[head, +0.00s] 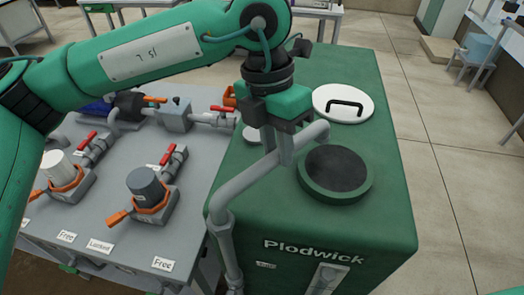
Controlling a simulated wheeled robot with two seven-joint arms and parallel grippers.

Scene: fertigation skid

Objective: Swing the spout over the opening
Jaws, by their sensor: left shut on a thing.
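The grey pipe spout (248,180) rises from a vertical pipe at the green tank's front left corner and reaches back over the tank top. The gripped part of the spout is partly hidden by the fingers. My right gripper is not in view.
A white lid (343,103) with a black handle lies on the tank (385,215) behind the opening. A grey bench (110,222) with valves, orange levers and labels stands at left. The tiled floor (455,190) at right is clear near the tank.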

